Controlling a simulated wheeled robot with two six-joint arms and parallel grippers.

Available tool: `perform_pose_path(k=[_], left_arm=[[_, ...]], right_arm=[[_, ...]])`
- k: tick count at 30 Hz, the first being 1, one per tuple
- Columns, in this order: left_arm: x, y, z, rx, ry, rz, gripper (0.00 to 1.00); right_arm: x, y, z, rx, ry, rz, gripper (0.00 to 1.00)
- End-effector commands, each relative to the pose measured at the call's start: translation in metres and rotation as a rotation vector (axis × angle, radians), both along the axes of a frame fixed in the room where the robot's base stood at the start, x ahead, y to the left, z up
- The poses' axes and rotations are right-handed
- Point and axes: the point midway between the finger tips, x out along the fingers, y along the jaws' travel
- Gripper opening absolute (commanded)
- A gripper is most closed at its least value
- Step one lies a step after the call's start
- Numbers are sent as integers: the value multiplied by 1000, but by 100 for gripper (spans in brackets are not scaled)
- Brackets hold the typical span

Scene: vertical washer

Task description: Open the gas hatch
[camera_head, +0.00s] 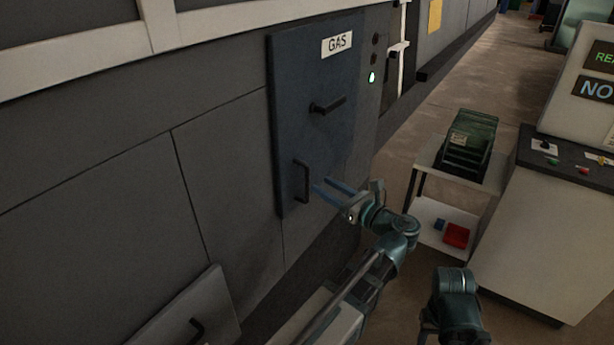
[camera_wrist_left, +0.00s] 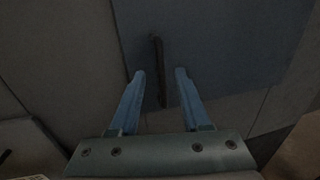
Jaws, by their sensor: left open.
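The gas hatch (camera_head: 305,100) is a dark blue-grey panel with a white GAS label, set in the grey machine wall and apparently closed. A dark turning handle (camera_head: 328,105) sits at its middle right. A vertical bar handle (camera_head: 301,181) is at its lower left. My left gripper (camera_head: 324,188) is open with blue fingers, just right of the bar handle in the head view. In the left wrist view the bar handle (camera_wrist_left: 159,72) lies ahead, between the lines of the two open fingers. No finger visibly grips it. My right gripper is not visible.
Below left, another grey panel (camera_head: 190,315) with a dark handle juts from the wall. A cart (camera_head: 445,215) with a green bin (camera_head: 470,145) and a red tray stands right. A control console (camera_head: 560,220) is at far right. Open floor lies beyond the cart.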

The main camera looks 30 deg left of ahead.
Motion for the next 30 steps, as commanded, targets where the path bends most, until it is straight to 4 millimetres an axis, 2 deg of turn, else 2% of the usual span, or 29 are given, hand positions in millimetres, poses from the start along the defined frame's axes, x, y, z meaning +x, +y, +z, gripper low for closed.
perform_pose_path(k=[1,6,12,25,26,30], left_arm=[[3,12,0,0,0,5,47],[11,41,0,-1,-1,3,47],[18,62,0,-1,-1,2,47],[20,69,0,-1,-1,-1,47],[20,69,0,-1,-1,-1,45],[20,69,0,-1,-1,0,20]], right_arm=[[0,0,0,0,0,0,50],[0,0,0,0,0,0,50],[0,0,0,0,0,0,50],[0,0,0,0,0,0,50],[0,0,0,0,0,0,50],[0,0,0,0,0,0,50]])
